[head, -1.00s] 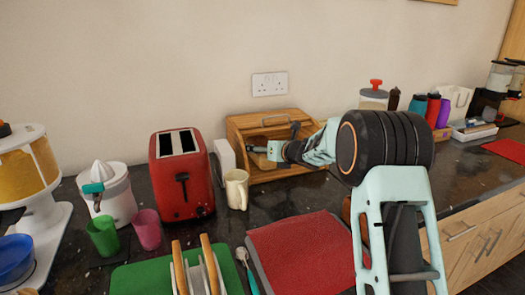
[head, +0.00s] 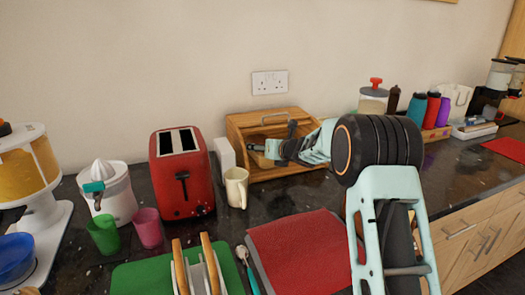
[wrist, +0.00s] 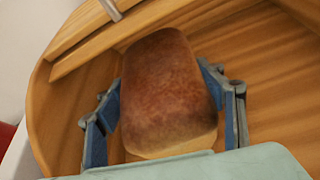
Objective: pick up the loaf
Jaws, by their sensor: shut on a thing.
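The loaf (wrist: 168,90) is brown-crusted with a paler near end. In the wrist view it sits inside the wooden bread bin (wrist: 65,110), between the two blue-padded fingers of my gripper (wrist: 165,105). The fingers are shut on its sides. In the head view my gripper (head: 272,150) reaches into the open front of the bread bin (head: 240,130), and the loaf is mostly hidden there by the gripper and the bin. I cannot tell whether the loaf touches the bin floor.
A cream mug (head: 236,187) stands in front of the bin, with a red toaster (head: 183,180) to the left. A red mat (head: 300,250) lies in front. Bottles and a jar (head: 373,100) stand to the right. The dark counter between is partly clear.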

